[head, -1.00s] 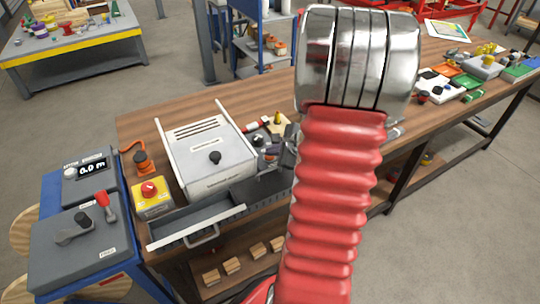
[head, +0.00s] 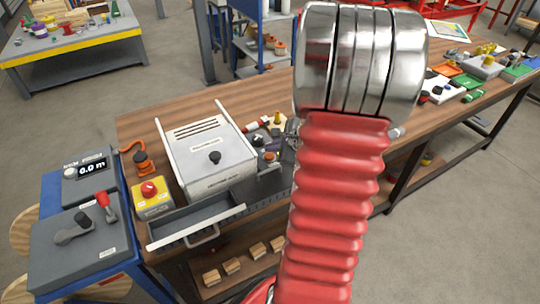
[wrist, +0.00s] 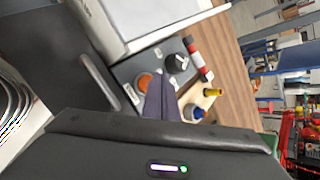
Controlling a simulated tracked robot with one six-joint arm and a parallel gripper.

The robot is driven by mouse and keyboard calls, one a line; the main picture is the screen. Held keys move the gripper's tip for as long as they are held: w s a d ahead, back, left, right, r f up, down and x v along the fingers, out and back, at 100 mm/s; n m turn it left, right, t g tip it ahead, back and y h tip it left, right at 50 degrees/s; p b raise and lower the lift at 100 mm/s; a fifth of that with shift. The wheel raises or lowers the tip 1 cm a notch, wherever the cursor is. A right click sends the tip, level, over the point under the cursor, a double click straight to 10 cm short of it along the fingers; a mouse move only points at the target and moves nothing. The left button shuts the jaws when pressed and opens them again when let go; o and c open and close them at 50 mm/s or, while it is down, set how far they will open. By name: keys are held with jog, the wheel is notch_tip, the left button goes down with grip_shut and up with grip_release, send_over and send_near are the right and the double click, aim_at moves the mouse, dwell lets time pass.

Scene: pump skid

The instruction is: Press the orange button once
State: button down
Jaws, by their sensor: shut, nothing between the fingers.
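The orange button (wrist: 145,82) is a round cap on a dark grey control box (wrist: 128,70) in the wrist view. A black knob (wrist: 176,63) sits beside it on the same box. My gripper (wrist: 156,80) is shut and empty; its narrow fingers show just right of the button, overlapping its edge in the picture. I cannot tell whether they touch it. In the head view the orange button (head: 269,155) shows just left of my gripper (head: 289,142), which is mostly hidden behind my red arm.
A white-lidded machine (head: 205,150) stands left of the control box, with a grey tray (head: 195,224) in front. A yellow box with a red button (head: 149,189) is further left. A yellow-topped part (wrist: 213,92) and a blue knob (wrist: 194,112) lie close to my gripper.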

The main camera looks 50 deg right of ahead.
aim_at(272, 158)
jog(key=shift+r, duration=0.1)
jog(key=shift+r, duration=2.4)
jog(key=w+a+r+n, duration=0.1)
jog(key=a+n, duration=0.1)
jog(key=a, duration=0.1)
jog(key=a+r+n+y, duration=0.1)
jog(key=a+r+n, duration=0.1)
jog(key=a, duration=0.2)
jog(key=w+a+r+n+y, duration=0.1)
jog(key=a+n, duration=0.1)
jog(key=a, duration=0.2)
jog(key=shift+w+a+r+g, duration=0.15)
jog(key=shift+w+g, duration=0.15)
jog(key=shift+w, duration=0.05)
jog(key=s+a+r+n+g+y, duration=0.1)
jog(key=s+a+r+n+g, duration=0.15)
jog(key=a+n, duration=0.6)
jog(key=s+a+r+n+g, duration=0.1)
jog(key=s+a+r+n, duration=0.3)
jog(key=a, duration=0.8)
jog(key=s+a+r+n+h, duration=0.1)
jog(key=s+a+n, duration=0.3)
jog(key=s+n, duration=0.4)
jog(key=shift+r+n+h, duration=0.25)
jog(key=shift+n+h, duration=0.25)
jog(key=shift+n, duration=0.35)
